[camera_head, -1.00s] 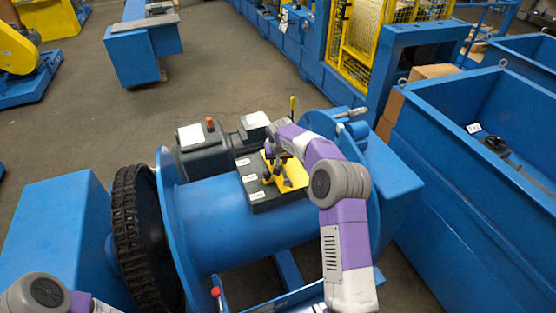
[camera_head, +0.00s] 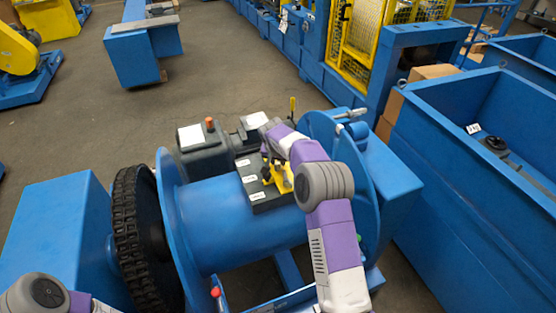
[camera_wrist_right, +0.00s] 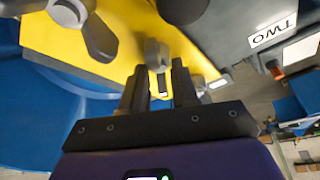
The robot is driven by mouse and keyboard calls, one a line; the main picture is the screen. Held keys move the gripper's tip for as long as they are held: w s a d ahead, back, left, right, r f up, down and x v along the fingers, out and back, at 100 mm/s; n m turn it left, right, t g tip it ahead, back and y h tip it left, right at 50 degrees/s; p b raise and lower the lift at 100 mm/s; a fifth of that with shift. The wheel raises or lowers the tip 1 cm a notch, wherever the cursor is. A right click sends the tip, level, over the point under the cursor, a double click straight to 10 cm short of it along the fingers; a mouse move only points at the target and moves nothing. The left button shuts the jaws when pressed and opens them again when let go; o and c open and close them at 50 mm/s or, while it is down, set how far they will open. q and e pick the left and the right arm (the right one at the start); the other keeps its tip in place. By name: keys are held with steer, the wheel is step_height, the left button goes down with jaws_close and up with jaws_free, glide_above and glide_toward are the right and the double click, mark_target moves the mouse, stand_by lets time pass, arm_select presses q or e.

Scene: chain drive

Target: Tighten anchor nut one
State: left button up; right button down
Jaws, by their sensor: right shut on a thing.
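A yellow plate (camera_head: 270,187) with grey nuts sits on a dark block (camera_head: 267,202) on top of the blue drum. It fills the upper left of the right wrist view (camera_wrist_right: 105,65). My right gripper (camera_wrist_right: 160,82) is shut on a grey nut (camera_wrist_right: 156,52) standing at the plate's edge; its fingers lie on either side of it. Another grey winged nut (camera_wrist_right: 70,12) is at the upper left there. In the head view my right gripper (camera_head: 273,157) is mostly hidden by its wrist. Which nut is number one is not readable. My left gripper is out of view.
A black chain (camera_head: 130,235) wraps the wheel left of the blue drum (camera_head: 215,225). A blue bin (camera_head: 450,165) stands to the right. Open floor (camera_head: 90,110) lies behind.

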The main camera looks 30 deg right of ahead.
steer(key=m+p, duration=0.1)
steer(key=m, duration=0.1)
steer(key=shift+r+m+g+h, duration=0.1)
steer(key=shift+m+g+h, duration=0.2)
steer(key=shift+m+h, duration=0.1)
steer(key=m+g+p, duration=0.1)
steer(key=m, duration=0.1)
steer(key=shift+m+h+p, duration=0.3)
steer(key=shift+m+p, duration=0.1)
steer(key=m+g+p, duration=0.1)
steer(key=m+p, duration=0.1)
steer(key=shift+s+d+m, duration=0.1)
steer(key=shift+m, duration=0.2)
steer(key=shift+m+g+p, duration=0.4)
steer(key=shift+m+p, duration=0.6)
steer(key=shift+m, duration=0.2)
steer(key=shift+m+p, duration=0.35)
steer(key=shift+m, duration=0.05)
steer(key=c, duration=1.2)
jaws_free()
